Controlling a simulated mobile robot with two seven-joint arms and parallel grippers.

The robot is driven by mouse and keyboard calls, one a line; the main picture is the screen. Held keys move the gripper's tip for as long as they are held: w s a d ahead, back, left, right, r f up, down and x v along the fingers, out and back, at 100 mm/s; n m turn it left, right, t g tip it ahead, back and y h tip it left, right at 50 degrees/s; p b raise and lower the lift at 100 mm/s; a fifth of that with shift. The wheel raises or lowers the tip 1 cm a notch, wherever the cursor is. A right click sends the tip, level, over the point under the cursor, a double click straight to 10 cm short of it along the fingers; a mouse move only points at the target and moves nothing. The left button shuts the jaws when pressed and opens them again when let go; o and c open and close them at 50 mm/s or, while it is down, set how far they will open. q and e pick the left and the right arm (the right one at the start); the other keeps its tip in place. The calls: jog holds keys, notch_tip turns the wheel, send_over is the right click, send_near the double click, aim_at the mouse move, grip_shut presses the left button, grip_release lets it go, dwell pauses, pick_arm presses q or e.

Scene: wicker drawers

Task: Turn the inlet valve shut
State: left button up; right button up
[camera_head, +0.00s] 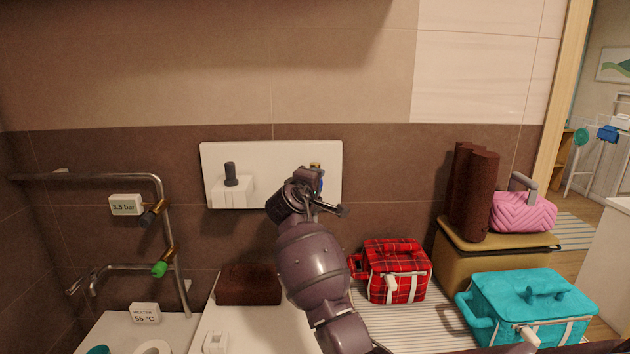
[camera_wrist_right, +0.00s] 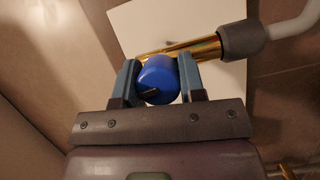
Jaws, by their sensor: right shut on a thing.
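A blue valve knob (camera_wrist_right: 157,74) sits on a brass fitting (camera_wrist_right: 205,49) in the right wrist view. The fitting joins a grey sleeve and pipe. My right gripper (camera_wrist_right: 158,84) is shut on the knob, with one finger on each side of it. In the head view my right gripper (camera_head: 314,186) is in front of the right part of a white wall panel (camera_head: 270,153). There my own wrist hides most of the knob and fitting. No label naming this valve is legible. My left gripper is not in view.
A dark-knobbed fitting (camera_head: 231,175) is on the panel's left. Pipes at left carry a black-handled valve (camera_head: 149,217), a green-handled valve (camera_head: 160,268) and a "3.5 bar" display (camera_head: 126,204). A red plaid bag (camera_head: 396,270) and a turquoise bag (camera_head: 530,308) stand at right.

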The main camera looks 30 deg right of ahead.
jog(key=shift+m, duration=0.5)
jog(key=shift+y, duration=0.3)
jog(key=o, duration=0.9)
jog(key=shift+o, duration=0.2)
jog(key=v, duration=1)
jog(key=shift+s+a+b, duration=0.25)
jog(key=shift+a+b, duration=0.1)
